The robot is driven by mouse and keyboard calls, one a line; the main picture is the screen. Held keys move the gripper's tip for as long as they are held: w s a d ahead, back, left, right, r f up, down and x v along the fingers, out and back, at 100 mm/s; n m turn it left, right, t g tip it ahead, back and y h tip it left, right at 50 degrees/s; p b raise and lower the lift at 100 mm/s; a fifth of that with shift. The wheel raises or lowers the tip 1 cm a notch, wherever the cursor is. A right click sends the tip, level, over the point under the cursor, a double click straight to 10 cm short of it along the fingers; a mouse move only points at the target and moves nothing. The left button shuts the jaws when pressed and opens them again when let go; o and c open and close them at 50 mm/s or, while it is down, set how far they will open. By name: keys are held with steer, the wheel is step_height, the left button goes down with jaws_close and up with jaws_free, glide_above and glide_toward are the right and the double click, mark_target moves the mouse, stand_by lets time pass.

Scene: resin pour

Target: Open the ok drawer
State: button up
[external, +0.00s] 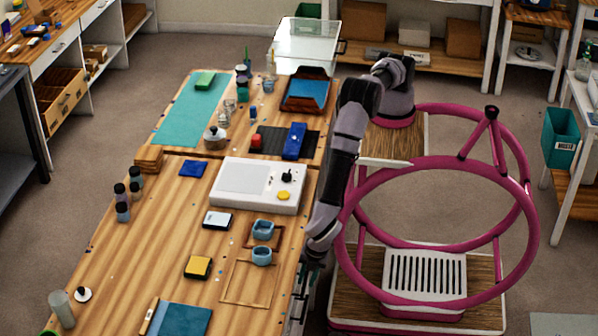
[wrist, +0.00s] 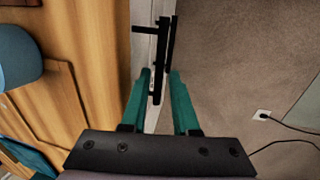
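My gripper (wrist: 159,75) points down at the table's right side, with its two teal fingers apart. A dark bar handle (wrist: 157,92) on a pale drawer front (wrist: 141,40) lies between the fingers, with a gap showing beside it. I cannot tell whether a finger touches it. In the external view my gripper (external: 311,268) is low beside the table's right edge, partly hidden by my arm. No "ok" label is readable, and the drawer's inside is not visible.
The wooden table (external: 150,240) holds a white device (external: 258,186), blue cups (external: 262,256) and a yellow-topped block (external: 198,267). The floor (wrist: 235,60) right of the handle is open.

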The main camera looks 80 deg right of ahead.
steer(key=shift+w+f, duration=0.15)
steer(key=shift+f, duration=0.45)
jaws_close()
stand_by(1.1)
